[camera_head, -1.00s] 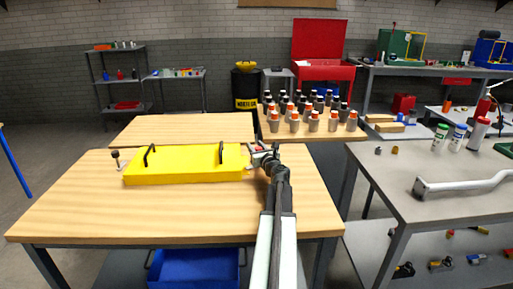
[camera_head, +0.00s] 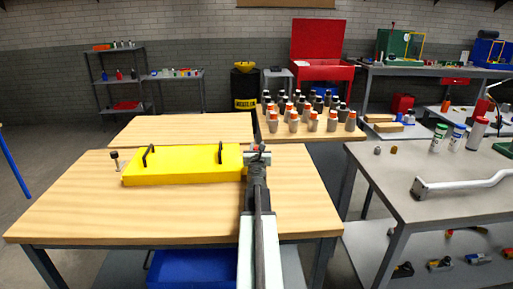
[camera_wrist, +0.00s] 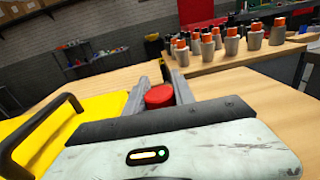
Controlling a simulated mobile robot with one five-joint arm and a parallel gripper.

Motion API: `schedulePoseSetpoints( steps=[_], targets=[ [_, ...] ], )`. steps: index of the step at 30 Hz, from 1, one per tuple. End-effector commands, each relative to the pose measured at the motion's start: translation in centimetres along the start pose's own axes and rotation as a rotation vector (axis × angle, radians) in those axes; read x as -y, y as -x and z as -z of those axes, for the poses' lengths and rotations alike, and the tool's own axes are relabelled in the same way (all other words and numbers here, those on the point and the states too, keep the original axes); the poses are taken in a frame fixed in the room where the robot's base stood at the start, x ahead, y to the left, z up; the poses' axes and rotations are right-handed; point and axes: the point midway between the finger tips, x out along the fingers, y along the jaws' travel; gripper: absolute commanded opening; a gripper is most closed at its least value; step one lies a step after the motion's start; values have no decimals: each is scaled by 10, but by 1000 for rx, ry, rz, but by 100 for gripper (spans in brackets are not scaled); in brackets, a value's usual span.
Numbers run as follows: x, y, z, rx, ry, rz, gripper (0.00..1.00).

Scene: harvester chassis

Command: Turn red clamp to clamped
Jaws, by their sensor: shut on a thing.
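The red clamp (camera_wrist: 159,96) shows in the wrist view as a round red knob, between the fingers of my gripper (camera_wrist: 168,82). My gripper is shut on it, beside the right end of the yellow block (camera_head: 183,173) on the wooden table. In the head view my gripper (camera_head: 257,152) reaches the block's right edge, and only a little red shows there. The clamp's lower part is hidden by my gripper, so I cannot tell its turn position. The yellow block also fills the left of the wrist view (camera_wrist: 105,104), with a black handle.
Another clamp with a dark knob (camera_head: 115,158) stands at the block's left end. Several grey bottles with orange or black caps (camera_head: 313,122) stand on a table behind. A grey workbench (camera_head: 440,180) is on the right. The wooden table (camera_head: 130,215) is clear in front.

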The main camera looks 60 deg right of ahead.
Motion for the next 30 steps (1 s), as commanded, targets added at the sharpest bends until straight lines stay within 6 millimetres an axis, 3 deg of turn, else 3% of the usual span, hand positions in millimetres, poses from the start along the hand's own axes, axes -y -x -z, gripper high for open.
schedulePoseSetpoints(
  steps=[9, 24, 25, 27, 30],
  targets=[
    [3, 0, 0, 0, 0, 116, 0],
    [5, 1, 0, 0, 0, 138, 0],
    [5, 1, 0, 0, 0, 138, 39],
    [5, 1, 0, 0, 0, 137, 52],
    [5, 0, 0, 0, 0, 137, 52]
  ],
)
